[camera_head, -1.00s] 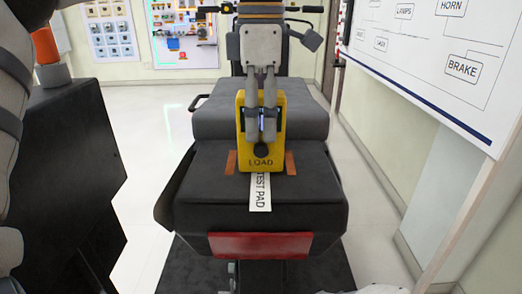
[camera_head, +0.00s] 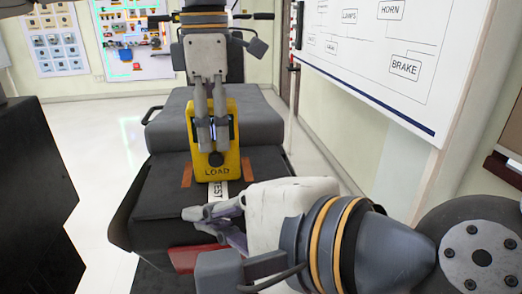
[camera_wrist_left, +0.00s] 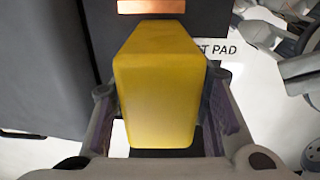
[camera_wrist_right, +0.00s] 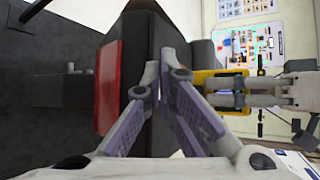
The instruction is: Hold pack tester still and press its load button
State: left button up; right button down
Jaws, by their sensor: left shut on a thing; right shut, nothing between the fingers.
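The yellow pack tester (camera_head: 229,165) stands on the dark seat of the rig, with the word LOAD and a round black load button (camera_head: 216,159) on its near face. My left gripper (camera_head: 213,142) reaches down from above and is shut on the tester; the left wrist view shows the yellow body (camera_wrist_left: 158,90) between the fingers. My right gripper (camera_head: 187,213) is shut and empty, in front of and below the tester, apart from it. In the right wrist view its fingers (camera_wrist_right: 160,75) point toward the seat, and the tester (camera_wrist_right: 203,80) is to the right.
A white TEST PAD strip (camera_head: 217,190) lies on the seat in front of the tester, partly hidden by my right gripper. Orange marks (camera_head: 187,174) flank the tester. A red panel (camera_wrist_right: 109,88) is on the seat's near end. A whiteboard (camera_head: 380,60) stands at right, a dark cabinet (camera_head: 35,190) at left.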

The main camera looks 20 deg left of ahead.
jog(key=w+a, duration=0.1)
jog(key=w, duration=0.1)
jog(key=w+a, duration=0.3)
jog(key=w, duration=0.2)
jog(key=shift+w+a, duration=0.1)
jog(key=shift+a, duration=0.05)
jog(key=shift+w, duration=0.1)
dwell(1.2)
jog(key=shift+w+a, duration=0.25)
jog(key=shift+w+a, duration=0.25)
jog(key=shift+w, duration=0.25)
dwell(0.9)
jog(key=shift+s+d, duration=0.5)
jog(key=shift+s, duration=0.35)
jog(key=s+d, duration=0.1)
jog(key=s, duration=0.2)
jog(key=s+d, duration=0.1)
jog(key=shift+s+d, duration=0.15)
jog(key=shift+d, duration=0.15)
